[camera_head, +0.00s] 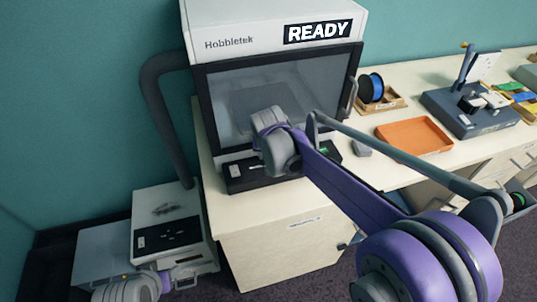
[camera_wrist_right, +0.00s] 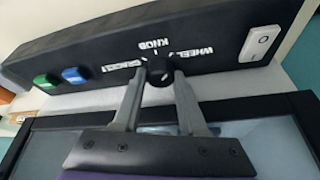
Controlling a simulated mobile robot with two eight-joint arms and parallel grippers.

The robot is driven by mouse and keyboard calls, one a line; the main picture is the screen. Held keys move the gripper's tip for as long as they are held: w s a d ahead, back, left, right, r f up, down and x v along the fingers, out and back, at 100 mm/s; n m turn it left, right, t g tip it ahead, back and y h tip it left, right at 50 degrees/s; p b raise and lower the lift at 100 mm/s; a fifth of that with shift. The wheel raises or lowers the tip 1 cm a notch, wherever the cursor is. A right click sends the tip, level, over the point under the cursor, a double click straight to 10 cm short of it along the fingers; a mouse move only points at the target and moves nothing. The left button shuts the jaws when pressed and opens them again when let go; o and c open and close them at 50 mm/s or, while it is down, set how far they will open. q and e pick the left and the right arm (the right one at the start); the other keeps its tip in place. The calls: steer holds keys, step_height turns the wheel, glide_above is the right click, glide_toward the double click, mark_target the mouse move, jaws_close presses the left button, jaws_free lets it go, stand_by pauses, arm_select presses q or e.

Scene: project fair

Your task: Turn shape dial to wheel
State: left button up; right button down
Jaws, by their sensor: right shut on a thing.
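The shape dial (camera_wrist_right: 158,90) is a round black knob on the front of a black control panel (camera_wrist_right: 115,45). White lettering beside it includes WHEEL and KNOB; I cannot tell which word the dial points to. My right gripper (camera_wrist_right: 160,76) is shut on the dial, one finger on each side. In the head view my right wrist hides the dial and fingers, in front of the Hobbletek machine (camera_head: 277,20), whose sign reads READY. Part of my left arm shows at the bottom left, but its gripper does not.
The panel also carries a green button (camera_wrist_right: 46,82), a blue button (camera_wrist_right: 75,75) and a white rocker switch (camera_wrist_right: 261,43). An orange tray (camera_head: 414,136), a blue spool (camera_head: 371,88) and a dark device (camera_head: 470,108) stand right on the bench. A smaller white machine (camera_head: 168,222) stands lower left.

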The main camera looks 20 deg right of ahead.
stand_by(0.3)
steer(key=c, duration=0.7)
jaws_free()
steer(key=shift+c, duration=0.2)
steer(key=shift+r, duration=0.1)
steer(key=v, duration=1)
steer(key=shift+r, duration=0.35)
steer(key=shift+s, duration=0.2)
steer(key=s+d+f+n, duration=0.1)
steer(key=s+f, duration=0.3)
steer(key=s, duration=0.3)
steer(key=s+d+f+n, duration=0.1)
steer(key=s+f, duration=0.2)
steer(key=s, duration=0.5)
steer(key=s+d+f+n+t+y, duration=0.1)
steer(key=s+d+f, duration=0.1)
steer(key=s+f, duration=0.2)
steer(key=s, duration=0.3)
steer(key=shift+s+f, duration=0.3)
steer(key=shift+s, duration=0.05)
